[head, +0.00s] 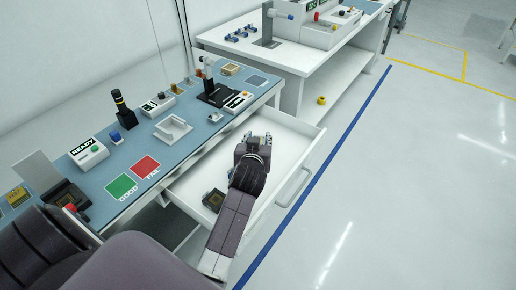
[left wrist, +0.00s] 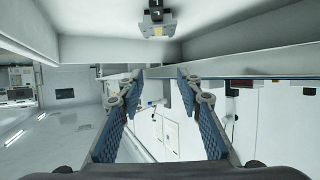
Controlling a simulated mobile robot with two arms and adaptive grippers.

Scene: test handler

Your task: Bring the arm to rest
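My left gripper (head: 258,137) is over the white open drawer (head: 300,128) below the blue-topped bench, with its arm reaching in over the drawer's front. In the left wrist view its two blue-padded fingers (left wrist: 160,85) stand well apart with nothing between them. A dark square part with a brown centre (head: 213,199) lies in the drawer, beside my left forearm and apart from the gripper. My right gripper is not in view.
The bench top (head: 137,155) holds a green GOOD pad (head: 121,186), a red FAIL pad (head: 146,167), a READY box (head: 88,152) and a black tower (head: 124,110). A second white bench (head: 262,57) stands behind. Open floor lies right of the blue line (head: 318,177).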

